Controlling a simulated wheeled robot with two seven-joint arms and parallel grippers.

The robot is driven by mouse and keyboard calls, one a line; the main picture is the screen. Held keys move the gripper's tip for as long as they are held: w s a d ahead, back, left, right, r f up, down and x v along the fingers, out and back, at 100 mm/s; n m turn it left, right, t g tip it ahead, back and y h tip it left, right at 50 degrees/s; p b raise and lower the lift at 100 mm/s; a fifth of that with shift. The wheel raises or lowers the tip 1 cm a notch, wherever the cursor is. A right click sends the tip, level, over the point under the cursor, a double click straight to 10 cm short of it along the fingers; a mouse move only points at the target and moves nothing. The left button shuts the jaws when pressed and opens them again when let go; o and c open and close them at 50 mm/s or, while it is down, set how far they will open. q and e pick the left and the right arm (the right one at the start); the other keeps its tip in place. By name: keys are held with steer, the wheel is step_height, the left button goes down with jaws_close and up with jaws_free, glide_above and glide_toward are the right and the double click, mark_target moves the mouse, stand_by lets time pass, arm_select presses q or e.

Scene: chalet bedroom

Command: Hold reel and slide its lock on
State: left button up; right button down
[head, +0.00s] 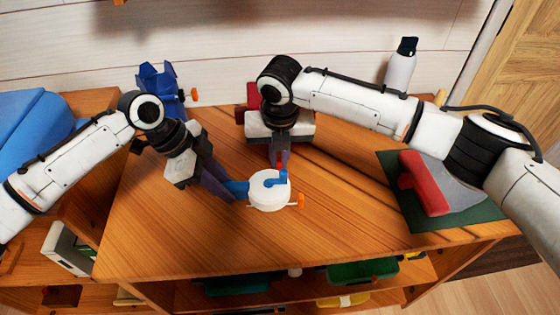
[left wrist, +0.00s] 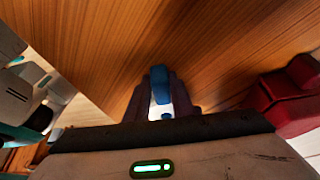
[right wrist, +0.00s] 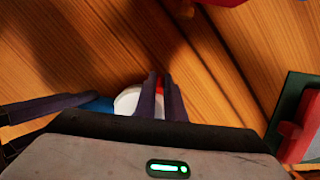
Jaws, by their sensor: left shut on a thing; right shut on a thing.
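The reel (head: 268,193) is a white round drum with a blue bent piece on its top face, an orange-tipped crank at its right and a blue handle (head: 237,188) at its left. My left gripper (head: 234,191) is shut on the blue handle, which shows between its fingers in the left wrist view (left wrist: 160,85). My right gripper (head: 279,163) points down at the reel's far edge. It is shut on a small red piece (right wrist: 160,86), apparently the lock, close against the drum. The fingers hide most of this piece, so I cannot tell whether it is seated.
A dark blue stand (head: 160,80) and a red block (head: 251,96) stand at the back of the wooden table (head: 330,225). A white bottle (head: 400,68) is at the back right. A red and grey wedge (head: 432,190) lies on a green mat (head: 480,214). The table's front is clear.

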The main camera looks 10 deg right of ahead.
steer(key=c, duration=1.8)
jaws_free()
steer(key=shift+r, duration=0.1)
steer(key=r, duration=0.3)
steer(key=s+r, duration=0.1)
steer(key=r, duration=0.1)
steer(key=shift+s+r, duration=0.1)
steer(key=shift+r, duration=0.3)
arm_select(q)
steer(key=o, duration=1)
steer(key=shift+o, duration=0.2)
